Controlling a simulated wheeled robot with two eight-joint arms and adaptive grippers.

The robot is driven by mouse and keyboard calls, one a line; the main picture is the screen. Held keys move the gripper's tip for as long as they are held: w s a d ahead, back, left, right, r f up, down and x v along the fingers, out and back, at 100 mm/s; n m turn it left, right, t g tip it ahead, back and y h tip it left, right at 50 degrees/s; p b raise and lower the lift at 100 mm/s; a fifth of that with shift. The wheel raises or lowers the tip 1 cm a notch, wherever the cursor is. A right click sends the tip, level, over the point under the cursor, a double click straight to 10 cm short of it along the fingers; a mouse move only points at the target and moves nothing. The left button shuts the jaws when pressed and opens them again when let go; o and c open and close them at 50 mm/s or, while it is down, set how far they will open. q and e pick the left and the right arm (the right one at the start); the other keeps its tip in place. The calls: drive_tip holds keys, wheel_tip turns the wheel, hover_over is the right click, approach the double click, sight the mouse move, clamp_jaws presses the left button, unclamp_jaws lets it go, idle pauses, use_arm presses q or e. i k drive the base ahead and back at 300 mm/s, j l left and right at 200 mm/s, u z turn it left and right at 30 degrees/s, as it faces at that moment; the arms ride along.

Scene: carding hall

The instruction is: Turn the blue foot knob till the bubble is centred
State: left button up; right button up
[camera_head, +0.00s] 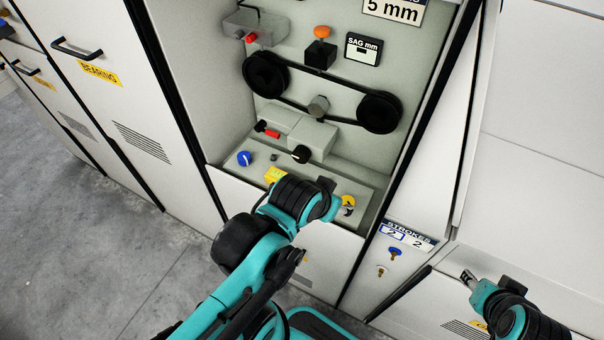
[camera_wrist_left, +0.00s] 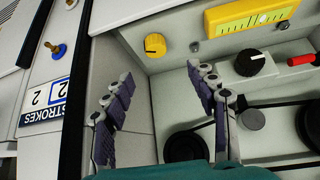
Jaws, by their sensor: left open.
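The blue foot knob (camera_head: 244,158) with a white mark sits at the left end of the machine's ledge in the head view. A yellow level (camera_head: 275,175) lies to its right, partly hidden by my left arm. The level shows its scale in the left wrist view (camera_wrist_left: 250,16), but I cannot make out where the bubble is. A yellow knob (camera_head: 348,201) is at the ledge's right end and also shows in the wrist view (camera_wrist_left: 155,45). My left gripper (camera_wrist_left: 158,75) is open and empty, near the yellow knob. My right gripper (camera_head: 467,278) is at the lower right, its jaws unclear.
A black knob (camera_head: 301,153) and a red-handled part (camera_head: 268,132) are behind the ledge. A black belt on two pulleys (camera_head: 320,92) is above. A STROKES sign (camera_head: 405,236) and a blue peg (camera_head: 394,252) are on the panel to the right. The floor at left is clear.

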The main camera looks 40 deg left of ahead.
sight(244, 159)
drive_tip(key=k, duration=0.25)
drive_tip(key=k+u, duration=0.15)
drive_tip(key=u, duration=0.25)
drive_tip(key=k+u, duration=0.1)
drive_tip(key=u, duration=0.3)
drive_tip(key=k+j+u, duration=0.15)
drive_tip(key=u, duration=0.25)
drive_tip(key=l+u, duration=0.5)
drive_tip(key=l, duration=0.25)
